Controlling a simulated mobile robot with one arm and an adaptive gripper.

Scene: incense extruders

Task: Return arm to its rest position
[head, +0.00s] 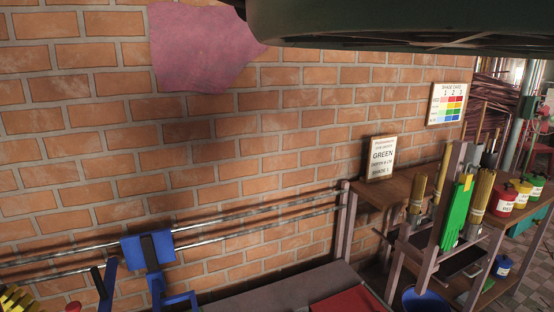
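My gripper is not in view, and no fingers show anywhere in the head view. A large dark green rounded shape, close and cut off by the frame, fills the top right. I cannot tell whether it is part of my arm.
Metal rails (250,222) run along the brick wall (240,150) with a blue bracket (133,252). A red surface (350,301) lies low centre.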

